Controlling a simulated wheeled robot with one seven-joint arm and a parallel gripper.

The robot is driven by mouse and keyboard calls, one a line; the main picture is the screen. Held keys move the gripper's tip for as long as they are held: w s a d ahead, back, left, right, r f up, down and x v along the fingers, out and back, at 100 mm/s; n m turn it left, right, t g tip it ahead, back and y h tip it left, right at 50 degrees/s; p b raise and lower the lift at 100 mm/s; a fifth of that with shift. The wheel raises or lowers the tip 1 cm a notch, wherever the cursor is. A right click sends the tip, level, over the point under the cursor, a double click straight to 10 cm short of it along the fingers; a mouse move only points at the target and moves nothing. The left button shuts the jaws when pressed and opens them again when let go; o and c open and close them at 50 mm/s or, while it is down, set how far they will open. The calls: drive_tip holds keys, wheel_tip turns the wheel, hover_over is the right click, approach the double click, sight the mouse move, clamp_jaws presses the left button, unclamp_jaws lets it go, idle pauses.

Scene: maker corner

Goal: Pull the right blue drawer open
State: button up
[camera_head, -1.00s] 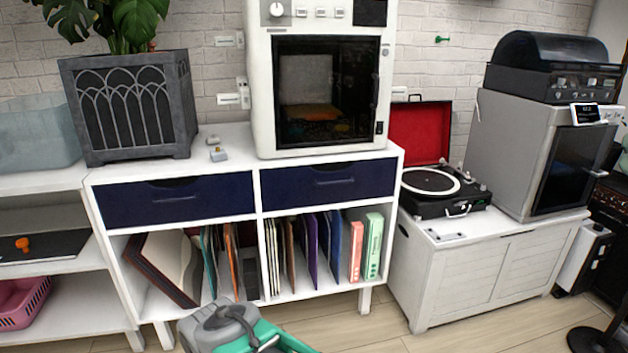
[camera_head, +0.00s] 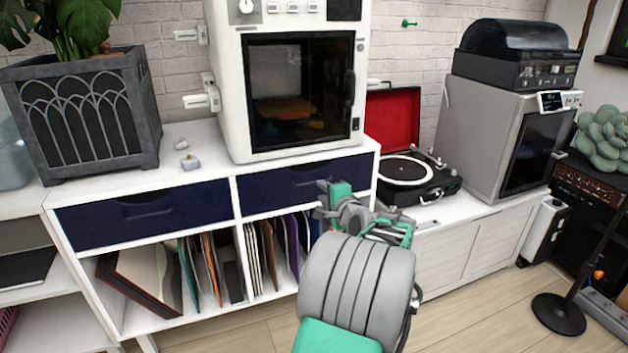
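The right blue drawer (camera_head: 283,186) is a dark navy front under the white 3D-printer-like machine, and it looks shut. Its right part is partly hidden behind my arm. The left blue drawer (camera_head: 143,213) beside it is also shut. My gripper (camera_head: 330,200) is raised in front of the right drawer's right half, near its handle. From this view I cannot tell whether it touches the drawer, or whether its fingers are apart.
The white cabinet (camera_head: 195,157) holds several upright records and books below the drawers. A turntable (camera_head: 405,172) with a red lid stands on a white chest (camera_head: 470,232) at right. A black stand base (camera_head: 558,314) is on the floor at far right. Light wood floor (camera_head: 450,325) lies in front.

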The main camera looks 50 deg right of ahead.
sight(315, 186)
drive_tip(key=b+x, duration=0.2)
drive_tip(key=x, duration=0.5)
drive_tip(key=shift+w, duration=0.25)
drive_tip(key=shift+d, duration=0.15)
clamp_jaws()
idle(0.9)
